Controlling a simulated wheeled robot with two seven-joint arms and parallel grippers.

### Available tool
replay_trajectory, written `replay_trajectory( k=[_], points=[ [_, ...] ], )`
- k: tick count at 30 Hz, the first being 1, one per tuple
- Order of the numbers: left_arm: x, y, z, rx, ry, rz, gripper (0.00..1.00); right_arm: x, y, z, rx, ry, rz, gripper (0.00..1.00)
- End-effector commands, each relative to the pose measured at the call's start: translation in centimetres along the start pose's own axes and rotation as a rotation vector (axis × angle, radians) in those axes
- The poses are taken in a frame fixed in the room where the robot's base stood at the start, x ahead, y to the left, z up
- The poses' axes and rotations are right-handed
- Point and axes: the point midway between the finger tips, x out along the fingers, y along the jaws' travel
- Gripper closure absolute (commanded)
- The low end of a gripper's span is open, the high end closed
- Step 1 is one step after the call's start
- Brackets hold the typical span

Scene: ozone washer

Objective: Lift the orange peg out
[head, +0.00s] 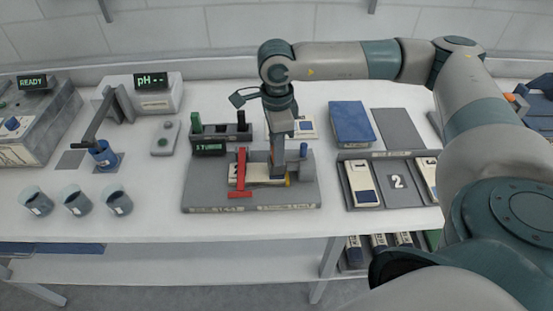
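My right gripper (278,176) points straight down over the grey fixture (200,190) in the middle of the table. Its fingertips are low, at a cream part lying in the fixture. A small orange-yellow bit (288,181) shows just right of the fingertips; it may be the orange peg, mostly hidden by the gripper. I cannot tell whether the fingers are open or closed on it. A red bar (241,172) stands left of the gripper, and a blue peg (304,149) stands to the right. My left gripper is not in view.
Behind the fixture is a dark rack with a green peg (196,122) and a small display (209,149). A blue box (351,122) and a numbered tray (398,204) are right. Several cups (77,203) and a pH device (156,95) are left.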

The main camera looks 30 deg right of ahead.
Motion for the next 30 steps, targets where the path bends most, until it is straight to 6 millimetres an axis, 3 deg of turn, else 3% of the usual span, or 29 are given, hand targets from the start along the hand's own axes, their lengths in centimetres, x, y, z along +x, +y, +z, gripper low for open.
replay_trajectory(
  k=[1,3,17,30],
  points=[
    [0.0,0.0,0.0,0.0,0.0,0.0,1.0,0.0,0.0,0.0,0.0,0.0,0.0,0.86],
    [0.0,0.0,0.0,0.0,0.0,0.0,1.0,0.0,0.0,0.0,0.0,0.0,0.0,1.0],
    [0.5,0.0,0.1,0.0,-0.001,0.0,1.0,-0.7,-0.1,0.0,0.0,-0.001,-0.001,1.0],
    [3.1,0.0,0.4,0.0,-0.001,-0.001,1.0,-7.1,-0.1,0.1,-0.001,-0.003,-0.004,1.0]
  ],
)
